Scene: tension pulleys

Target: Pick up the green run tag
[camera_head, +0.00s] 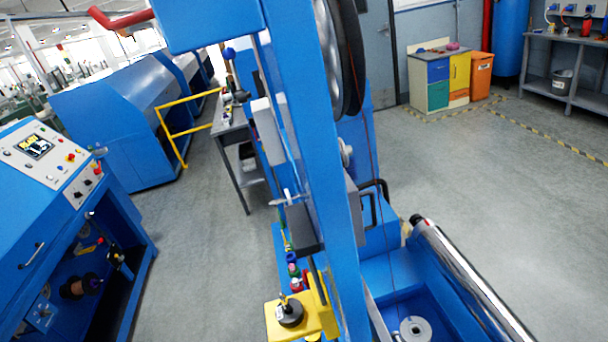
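I cannot make out the green run tag for certain. A small green piece (285,238) shows low on the near blue machine frame (318,150), just below a dark grey block. Another small greenish item sits a little lower, among blue and red parts. Both are too small to tell whether either is a tag. My gripper is not in view.
The tall blue frame with a large black-rimmed pulley (340,55) fills the middle. A yellow block with a black knob (289,312) stands at its foot. A chrome roller (470,285) lies right. A control console (60,190) stands left. Grey floor is open on both sides.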

